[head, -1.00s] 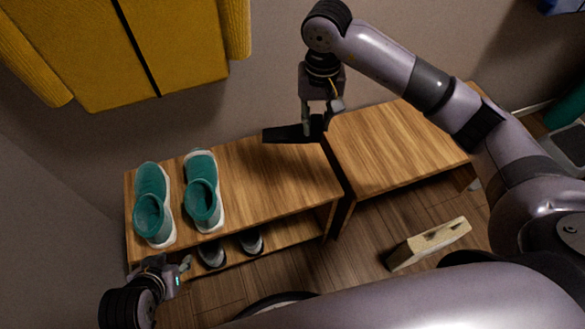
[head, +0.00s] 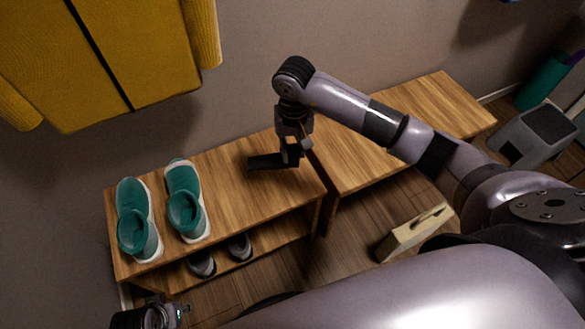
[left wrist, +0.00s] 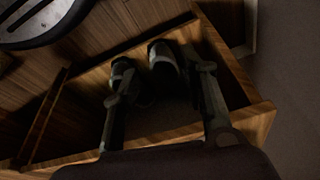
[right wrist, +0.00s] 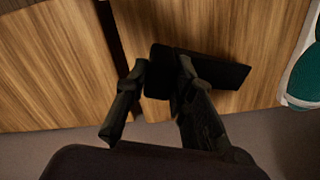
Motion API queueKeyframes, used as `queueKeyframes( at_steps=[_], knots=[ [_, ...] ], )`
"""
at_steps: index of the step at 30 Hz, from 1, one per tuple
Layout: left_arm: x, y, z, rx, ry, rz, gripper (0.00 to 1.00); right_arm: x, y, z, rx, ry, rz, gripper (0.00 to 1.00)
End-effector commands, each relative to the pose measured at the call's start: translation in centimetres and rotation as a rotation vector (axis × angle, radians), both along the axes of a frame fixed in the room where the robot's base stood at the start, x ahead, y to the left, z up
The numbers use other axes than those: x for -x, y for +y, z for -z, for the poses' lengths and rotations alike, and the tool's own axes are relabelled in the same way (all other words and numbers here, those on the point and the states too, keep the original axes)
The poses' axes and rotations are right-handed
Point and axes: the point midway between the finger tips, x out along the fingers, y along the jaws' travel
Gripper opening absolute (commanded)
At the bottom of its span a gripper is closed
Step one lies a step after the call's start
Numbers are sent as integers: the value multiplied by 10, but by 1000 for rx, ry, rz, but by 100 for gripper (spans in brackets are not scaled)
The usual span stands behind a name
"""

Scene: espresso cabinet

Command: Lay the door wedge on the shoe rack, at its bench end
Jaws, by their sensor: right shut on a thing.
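The black door wedge (head: 266,162) is in my right gripper (head: 292,152), at the end of the shoe rack (head: 240,195) nearest the bench. In the right wrist view, the wedge (right wrist: 218,72) sits between the fingers (right wrist: 160,76) and extends right over the wooden top. It is low over the rack; I cannot tell whether it touches. The bench (head: 345,150) stands right of the rack, across a narrow dark gap. My left gripper (head: 182,311) is at the rack's front left corner; its fingers (left wrist: 163,82) are apart and empty in the left wrist view.
A pair of teal shoes (head: 186,212) stands on the rack's left half. Dark shoes (head: 240,246) are on its lower shelf. A pale block (head: 415,232) lies on the floor before the bench. A yellow garment (head: 130,60) hangs above. A grey step stool (head: 535,135) stands right.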

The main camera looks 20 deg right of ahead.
Motion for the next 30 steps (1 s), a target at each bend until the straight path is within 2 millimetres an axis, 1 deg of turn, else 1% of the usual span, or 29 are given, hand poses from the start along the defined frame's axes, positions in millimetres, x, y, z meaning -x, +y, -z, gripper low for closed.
queueKeyframes(
  at_steps=[1,3,6,10,16,19,27,30],
  knots=[
    [0,0,-5,0,-6,0,40,0,1,14,-3,2,2,0],
    [0,0,-12,0,-8,-1,40,0,0,26,-2,2,2,0],
    [1,1,-19,0,-10,-1,40,0,0,37,-2,-1,1,0],
    [1,1,-25,0,-14,-2,40,0,0,46,-2,0,1,0],
    [4,2,-44,1,-25,-3,40,0,1,77,-3,1,1,0],
    [5,2,-49,0,-25,-4,40,-1,0,83,-1,-3,1,0],
    [5,2,-50,1,-25,-4,40,-1,0,83,0,-3,0,0],
    [5,2,-53,1,-30,-4,40,-1,0,84,0,-3,0,0]
  ],
)
